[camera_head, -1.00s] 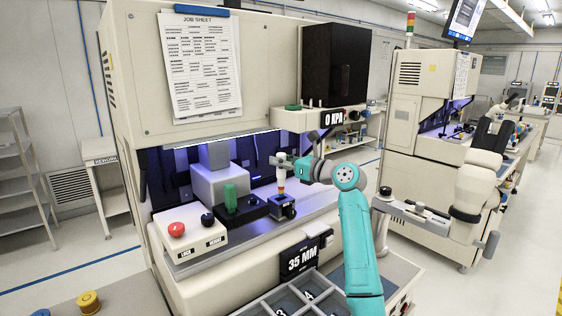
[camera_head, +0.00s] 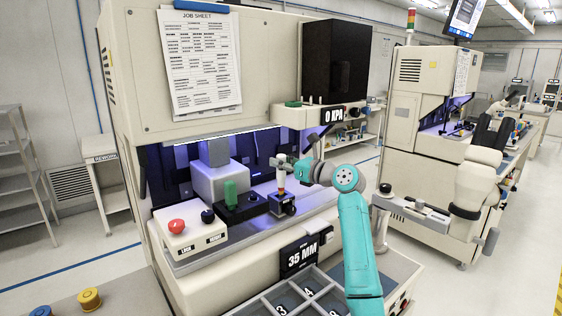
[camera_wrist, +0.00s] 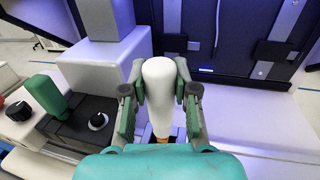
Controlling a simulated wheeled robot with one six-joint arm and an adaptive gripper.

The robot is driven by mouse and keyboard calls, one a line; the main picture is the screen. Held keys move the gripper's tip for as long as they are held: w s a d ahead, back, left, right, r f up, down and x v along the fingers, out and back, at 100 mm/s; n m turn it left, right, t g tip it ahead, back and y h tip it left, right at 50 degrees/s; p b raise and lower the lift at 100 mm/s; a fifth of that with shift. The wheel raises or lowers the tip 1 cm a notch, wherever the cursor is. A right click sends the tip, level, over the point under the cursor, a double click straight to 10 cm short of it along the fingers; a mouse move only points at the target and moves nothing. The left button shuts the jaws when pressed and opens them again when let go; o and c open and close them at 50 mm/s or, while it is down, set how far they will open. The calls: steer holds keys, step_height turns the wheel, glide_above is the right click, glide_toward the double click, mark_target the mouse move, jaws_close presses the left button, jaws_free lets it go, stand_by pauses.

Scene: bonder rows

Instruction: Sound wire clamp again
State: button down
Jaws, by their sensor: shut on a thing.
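In the wrist view my gripper (camera_wrist: 159,96) is shut on a white rounded handle (camera_wrist: 158,72), with a green-lined finger on each side. An orange band shows at the handle's lower end, and the rest below is hidden by my gripper. In the head view my gripper (camera_head: 282,163) is inside the lit bay of the near machine, at the handle (camera_head: 281,180). The handle stands upright over a small black block (camera_head: 283,205) on the machine's deck. I cannot tell which part is the wire clamp.
A green lever (camera_head: 230,192) on a black base stands left of the handle. A control box with a red button (camera_head: 177,227) and a black knob (camera_head: 207,216) is further left. A "0 KPA" display (camera_head: 333,115) hangs above; a "35 MM" display (camera_head: 302,256) is below.

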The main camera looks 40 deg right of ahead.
mark_target(281, 155)
steer(key=shift+f, duration=0.6)
stand_by(2.6)
steer(key=shift+r, duration=0.1)
steer(key=shift+r, duration=2.55)
